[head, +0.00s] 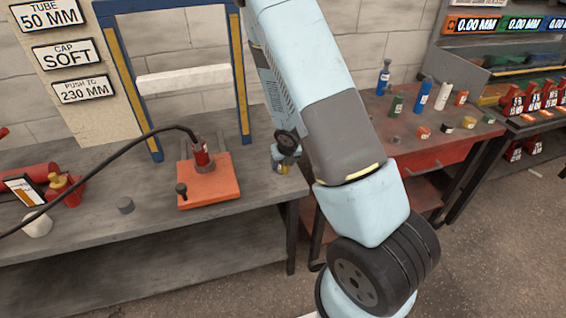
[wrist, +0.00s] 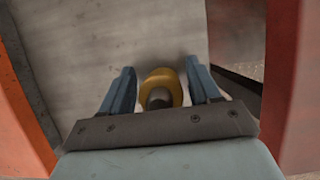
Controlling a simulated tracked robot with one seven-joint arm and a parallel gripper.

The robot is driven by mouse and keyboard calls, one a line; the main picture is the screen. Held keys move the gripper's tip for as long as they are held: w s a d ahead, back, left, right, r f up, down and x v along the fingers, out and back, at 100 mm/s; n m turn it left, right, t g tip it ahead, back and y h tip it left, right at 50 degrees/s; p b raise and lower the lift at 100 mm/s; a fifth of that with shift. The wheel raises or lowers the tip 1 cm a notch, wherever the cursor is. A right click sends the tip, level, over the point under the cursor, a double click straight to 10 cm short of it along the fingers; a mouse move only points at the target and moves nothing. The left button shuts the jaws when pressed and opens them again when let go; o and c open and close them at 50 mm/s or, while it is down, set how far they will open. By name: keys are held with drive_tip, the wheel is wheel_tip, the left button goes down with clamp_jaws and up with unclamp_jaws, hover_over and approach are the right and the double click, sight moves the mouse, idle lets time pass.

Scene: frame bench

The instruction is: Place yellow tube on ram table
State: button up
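The yellow tube (wrist: 176,82) is between the two blue fingers of my gripper (wrist: 161,84) in the wrist view, near the grey bench's edge. Its round end and dark opening face the camera. The fingers lie close on both sides, but I cannot tell whether they press on it. In the head view my gripper (head: 284,155) is over the bench's right end, and only a small yellow patch (head: 283,169) shows below it. The orange plate (head: 208,190), apparently the ram table, is on the bench left of my gripper. A red cylinder (head: 201,155) with a black hose stands on it.
A blue and yellow press frame (head: 119,80) with a white crossbar (head: 184,79) stands behind the plate. A small grey cylinder (head: 125,205) is left of the plate. A red bench (head: 440,150) at right carries several tubes and caps.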

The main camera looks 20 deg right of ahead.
drive_tip(key=shift+o, duration=0.9)
drive_tip(key=shift+r, duration=0.1)
drive_tip(key=s+d+r+m+h, duration=0.15)
drive_tip(key=s+r+m, duration=0.35)
drive_tip(key=r, duration=0.5)
drive_tip(key=s+d+r+m+t, duration=0.1)
drive_tip(key=s+d+r+m, duration=0.15)
drive_tip(key=r+m, duration=0.7)
drive_tip(key=s+d+r+m+h, duration=0.1)
drive_tip(key=s+r+m, duration=0.3)
drive_tip(key=r, duration=0.7)
drive_tip(key=s+a+r+m+y, duration=0.1)
drive_tip(key=s+a+r+m, duration=0.1)
drive_tip(key=s+r+m, duration=0.3)
drive_tip(key=s+a+r+m+y, duration=0.1)
drive_tip(key=s+a+r+m, duration=0.2)
drive_tip(key=s+m, duration=0.9)
wheel_tip(320, 180, up, 3)
drive_tip(key=shift+s+r+m, duration=0.1)
drive_tip(key=shift+s+m, duration=0.1)
drive_tip(key=shift+m, duration=0.15)
drive_tip(key=shift+y, duration=0.25)
